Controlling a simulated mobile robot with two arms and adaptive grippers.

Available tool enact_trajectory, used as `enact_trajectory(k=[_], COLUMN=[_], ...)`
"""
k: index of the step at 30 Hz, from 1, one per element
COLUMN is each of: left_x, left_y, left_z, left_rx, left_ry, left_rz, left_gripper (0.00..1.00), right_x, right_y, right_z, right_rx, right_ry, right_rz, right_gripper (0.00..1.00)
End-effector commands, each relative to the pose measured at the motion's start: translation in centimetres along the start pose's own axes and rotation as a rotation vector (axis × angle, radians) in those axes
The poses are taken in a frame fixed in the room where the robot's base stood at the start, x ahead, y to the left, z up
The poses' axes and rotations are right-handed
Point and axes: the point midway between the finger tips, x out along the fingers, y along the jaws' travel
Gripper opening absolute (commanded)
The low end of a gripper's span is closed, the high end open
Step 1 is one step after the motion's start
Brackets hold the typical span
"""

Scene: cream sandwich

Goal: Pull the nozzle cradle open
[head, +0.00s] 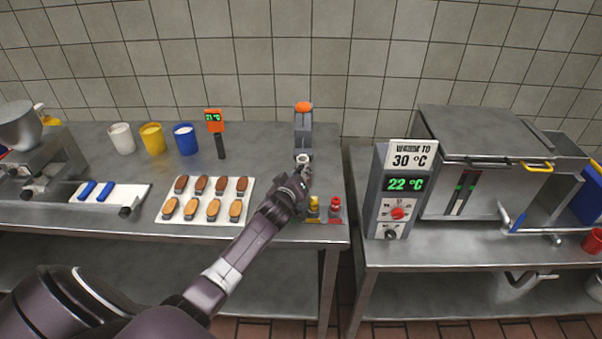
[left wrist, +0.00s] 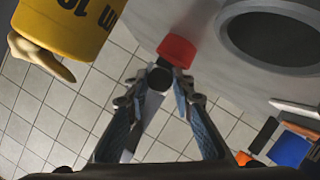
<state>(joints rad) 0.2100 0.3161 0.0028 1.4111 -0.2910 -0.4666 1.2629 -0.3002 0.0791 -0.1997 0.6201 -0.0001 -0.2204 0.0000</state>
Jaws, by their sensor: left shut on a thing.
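A grey dispenser column (head: 303,137) with an orange top stands at the back right of the left table. A pale ring-shaped part (head: 303,159) sits at its front. My left gripper (head: 302,184) is in front of this part, its fingers small in the head view. In the left wrist view my left gripper (left wrist: 170,78) is shut on a small dark handle with a red end (left wrist: 177,50). I cannot tell whether this is the cradle's handle. A grey part with a round dark opening (left wrist: 275,38) is beside it. My right gripper is out of view.
Yellow (head: 314,206) and red (head: 335,207) nozzle-like pieces stand close by the gripper. A white tray (head: 159,217) of biscuits lies to the left. Behind it are three cups and an orange-headed thermometer (head: 214,121). A gap separates the right table with its display unit (head: 378,195).

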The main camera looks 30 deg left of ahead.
Motion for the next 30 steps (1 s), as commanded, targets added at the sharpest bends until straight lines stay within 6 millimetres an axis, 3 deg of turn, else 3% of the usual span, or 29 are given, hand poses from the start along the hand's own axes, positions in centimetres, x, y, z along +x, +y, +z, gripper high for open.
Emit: enact_trajectory(k=[4,13,24,25,30], left_x=[-0.7,-5.4,-5.9,-5.9,-5.9], left_y=[0.2,0.1,0.0,0.0,0.0], left_z=[0.4,2.3,2.5,2.5,2.5], left_rx=[-0.002,-0.005,-0.001,-0.001,0.000], left_ry=[-0.004,-0.005,0.000,0.000,0.001], left_rz=[0.001,-0.001,0.000,0.000,0.000], left_gripper=[0.00,0.00,0.00,0.24,0.40], right_x=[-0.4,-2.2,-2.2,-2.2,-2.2], right_y=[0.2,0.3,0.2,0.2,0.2], right_z=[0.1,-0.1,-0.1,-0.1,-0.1], right_rx=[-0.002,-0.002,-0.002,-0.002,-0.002], right_ry=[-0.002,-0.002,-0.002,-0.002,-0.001], right_rz=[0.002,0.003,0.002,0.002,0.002], right_gripper=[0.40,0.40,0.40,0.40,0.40])
